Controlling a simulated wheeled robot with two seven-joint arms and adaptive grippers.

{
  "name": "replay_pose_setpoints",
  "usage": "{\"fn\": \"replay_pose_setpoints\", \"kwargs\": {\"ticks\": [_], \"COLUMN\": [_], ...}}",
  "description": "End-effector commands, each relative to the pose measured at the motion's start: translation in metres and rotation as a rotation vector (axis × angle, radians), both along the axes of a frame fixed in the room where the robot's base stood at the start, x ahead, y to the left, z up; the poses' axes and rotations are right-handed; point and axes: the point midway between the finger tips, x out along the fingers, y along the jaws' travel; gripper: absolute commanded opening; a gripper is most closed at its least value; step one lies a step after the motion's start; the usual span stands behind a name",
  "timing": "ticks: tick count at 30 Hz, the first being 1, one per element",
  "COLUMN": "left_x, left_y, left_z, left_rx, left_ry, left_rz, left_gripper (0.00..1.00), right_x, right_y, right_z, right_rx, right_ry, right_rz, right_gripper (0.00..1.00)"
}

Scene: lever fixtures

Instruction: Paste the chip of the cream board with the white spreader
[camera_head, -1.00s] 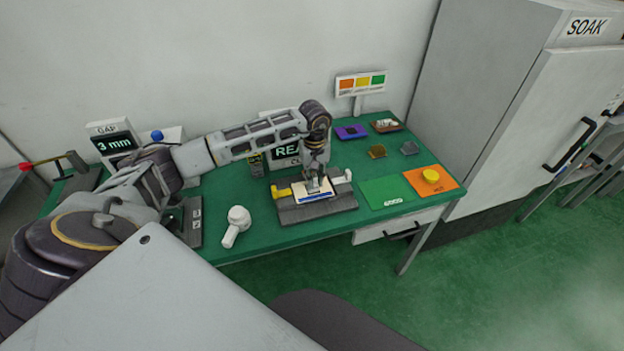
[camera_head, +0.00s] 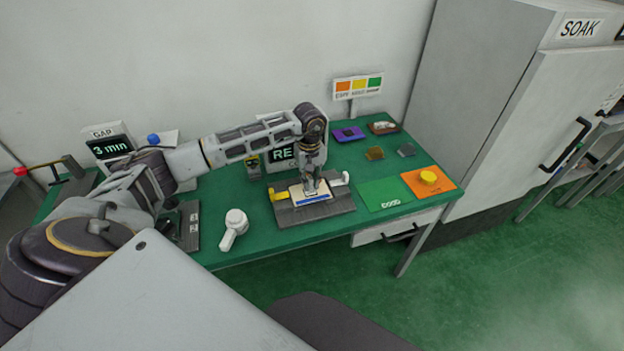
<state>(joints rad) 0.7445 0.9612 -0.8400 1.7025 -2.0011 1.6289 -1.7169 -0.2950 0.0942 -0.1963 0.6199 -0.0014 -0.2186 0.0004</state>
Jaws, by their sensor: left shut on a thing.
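The cream board (camera_head: 322,197) with a blue front edge lies on a dark grey fixture (camera_head: 290,216), between a yellow clamp at its left and a white one at its right. My left gripper (camera_head: 311,188) points straight down over the middle of the board and hides the chip there. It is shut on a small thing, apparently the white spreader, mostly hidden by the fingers. I cannot tell whether its tip touches the chip. My right gripper is not in view.
A white handled tool (camera_head: 234,228) lies left of the fixture. A green mat (camera_head: 383,194) and an orange mat (camera_head: 440,187) with a yellow knob are at the right. Small purple, brown and grey pieces lie behind them. A display (camera_head: 282,155) stands behind my gripper.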

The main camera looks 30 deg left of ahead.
Motion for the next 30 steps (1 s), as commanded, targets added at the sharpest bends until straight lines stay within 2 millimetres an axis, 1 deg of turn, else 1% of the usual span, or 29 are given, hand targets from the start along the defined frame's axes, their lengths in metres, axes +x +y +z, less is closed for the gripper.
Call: {"fn": "replay_pose_setpoints", "kwargs": {"ticks": [13, 24, 30], "left_x": [-0.0095, -0.0096, -0.0078], "left_y": [0.0078, 0.0078, 0.0044], "left_z": [0.0008, 0.0009, 0.0005], "left_rx": [0.001, 0.000, -0.001], "left_ry": [0.001, 0.000, -0.001], "left_rz": [0.000, 0.000, -0.001], "left_gripper": [0.00, 0.00, 0.00], "right_x": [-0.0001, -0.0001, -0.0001], "right_y": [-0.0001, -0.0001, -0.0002], "right_z": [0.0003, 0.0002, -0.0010], "right_rx": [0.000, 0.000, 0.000], "right_ry": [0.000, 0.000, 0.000], "right_rz": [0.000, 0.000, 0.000], "right_gripper": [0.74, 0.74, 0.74]}}
